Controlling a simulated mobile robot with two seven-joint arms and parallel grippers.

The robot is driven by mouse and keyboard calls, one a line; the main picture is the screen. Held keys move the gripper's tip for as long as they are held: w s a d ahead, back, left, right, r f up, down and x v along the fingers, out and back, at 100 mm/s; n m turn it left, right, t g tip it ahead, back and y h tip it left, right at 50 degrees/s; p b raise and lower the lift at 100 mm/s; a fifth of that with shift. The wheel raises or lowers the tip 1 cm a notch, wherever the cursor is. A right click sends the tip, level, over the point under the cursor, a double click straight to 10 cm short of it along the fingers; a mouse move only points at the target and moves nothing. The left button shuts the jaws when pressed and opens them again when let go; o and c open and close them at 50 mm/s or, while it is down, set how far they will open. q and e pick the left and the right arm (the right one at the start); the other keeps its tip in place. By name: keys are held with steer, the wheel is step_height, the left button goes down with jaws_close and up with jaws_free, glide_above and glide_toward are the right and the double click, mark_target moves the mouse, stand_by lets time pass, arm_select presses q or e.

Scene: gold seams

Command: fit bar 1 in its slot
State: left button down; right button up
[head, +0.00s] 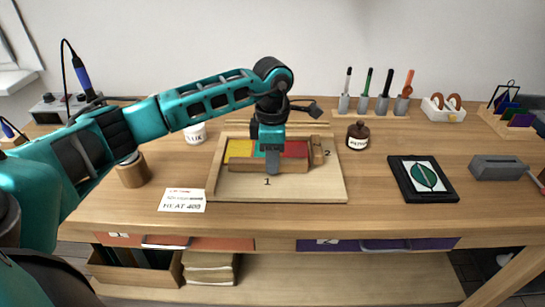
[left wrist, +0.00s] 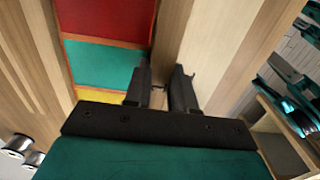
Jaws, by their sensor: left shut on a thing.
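Bar 1 (head: 290,166) is a plain wooden bar along the front side of the coloured panes, above the printed 1 on the board (head: 225,188). My left gripper (head: 272,172) points down on it and is shut on it near its middle. In the left wrist view the bar (left wrist: 171,40) runs up from between the fingers (left wrist: 160,88), beside the panes. The red (head: 296,149), teal and yellow (head: 240,149) panes lie behind it. Whether the bar is fully down in its slot cannot be told. My right gripper is not in view.
Bar 2 (head: 317,152) stands at the right of the panes. A brown bottle (head: 357,136) is right of the board, a white jar (head: 196,133) behind left. A paper card (head: 183,200) lies front left. A black-framed piece (head: 422,179) lies right.

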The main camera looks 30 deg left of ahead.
arm_select(q)
steer(key=shift+s+f, duration=0.1)
steer(key=shift+f, duration=0.25)
stand_by(0.4)
steer(key=c, duration=0.9)
jaws_free()
steer(key=shift+o, duration=0.2)
steer(key=o, duration=0.4)
steer(key=shift+r+p, duration=2.4)
steer(key=shift+r, duration=1.25)
steer(key=shift+f, duration=0.1)
